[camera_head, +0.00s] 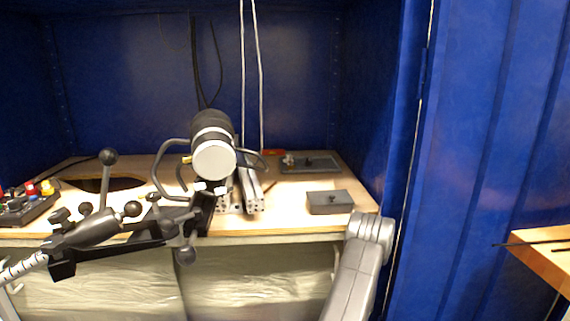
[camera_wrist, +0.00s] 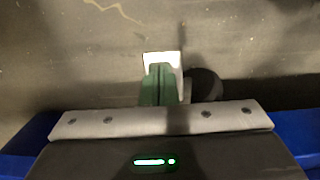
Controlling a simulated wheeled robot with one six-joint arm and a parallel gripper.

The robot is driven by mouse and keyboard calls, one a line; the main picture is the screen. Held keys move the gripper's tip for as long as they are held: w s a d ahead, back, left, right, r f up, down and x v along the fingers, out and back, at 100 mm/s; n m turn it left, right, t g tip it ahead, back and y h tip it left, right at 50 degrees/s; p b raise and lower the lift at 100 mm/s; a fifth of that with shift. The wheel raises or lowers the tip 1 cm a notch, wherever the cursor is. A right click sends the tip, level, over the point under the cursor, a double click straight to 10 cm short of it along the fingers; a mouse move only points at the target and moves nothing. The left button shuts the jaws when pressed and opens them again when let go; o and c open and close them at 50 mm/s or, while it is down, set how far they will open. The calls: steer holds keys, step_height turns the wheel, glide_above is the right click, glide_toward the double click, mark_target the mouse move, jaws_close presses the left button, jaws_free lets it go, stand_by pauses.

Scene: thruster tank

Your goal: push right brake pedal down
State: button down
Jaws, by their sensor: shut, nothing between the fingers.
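In the wrist view my gripper (camera_wrist: 161,70) is shut and empty, its dark green fingers together. A small bright white square piece (camera_wrist: 163,57) shows right at the fingertips and is partly covered by them. I cannot tell whether it is a brake pedal or whether the fingers touch it. A dark round shape (camera_wrist: 204,84) lies just right of the fingers. In the head view no brake pedal can be made out, and my gripper is out of sight below the frame.
A wooden bench (camera_head: 290,196) carries a black and silver cylinder (camera_head: 213,140) on a metal stand. A lever assembly with black knobs (camera_head: 95,230) juts out at front left. A grey box (camera_head: 330,202) sits at the bench's right. Blue walls (camera_head: 290,60) enclose the bench.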

steer(key=shift+s+a+r+p, duration=0.15)
steer(key=shift+s+a+p, duration=0.25)
steer(key=shift+s, duration=0.1)
steer(key=shift+w+d+r+p, duration=0.1)
steer(key=shift+w+r+p, duration=0.1)
steer(key=shift+r+p, duration=0.8)
steer(key=shift+d+r+p, duration=0.1)
steer(key=shift+r+p, duration=0.65)
steer(key=shift+r, duration=1.3)
steer(key=shift+f, duration=0.15)
steer(key=shift+f+b, duration=1.65)
steer(key=shift+f, duration=1)
